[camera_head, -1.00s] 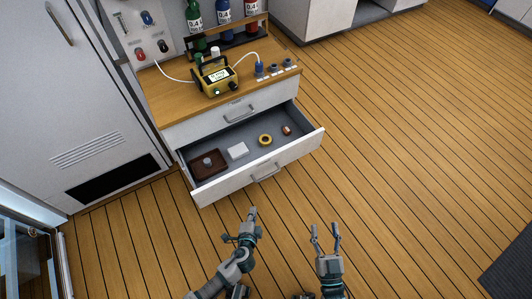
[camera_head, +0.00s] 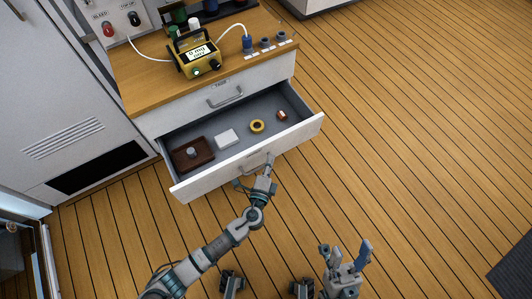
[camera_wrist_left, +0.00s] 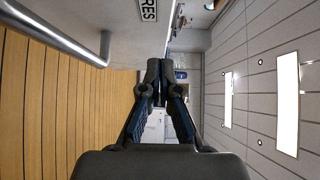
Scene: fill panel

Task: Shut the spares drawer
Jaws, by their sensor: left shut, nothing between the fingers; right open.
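The spares drawer is pulled open below another drawer, its white front (camera_head: 210,182) facing me. It holds a brown tray (camera_head: 193,153), a white block (camera_head: 227,139), a yellow ring (camera_head: 257,126) and a small reddish-brown item (camera_head: 282,115). My left gripper (camera_head: 269,160) is shut and empty at the drawer front, beside its handle, which it partly covers. The left wrist view shows the handle (camera_wrist_left: 75,42), the label ending "RES" (camera_wrist_left: 149,10) and the shut fingers (camera_wrist_left: 160,68). I cannot tell whether the fingertips touch the front. My right gripper (camera_head: 346,248) is open and empty over the floor.
The shut upper drawer (camera_head: 225,97) sits under a wooden top (camera_head: 145,85) with a yellow meter (camera_head: 195,54) and its white hoses. A grey cabinet (camera_head: 60,110) stands at the left.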

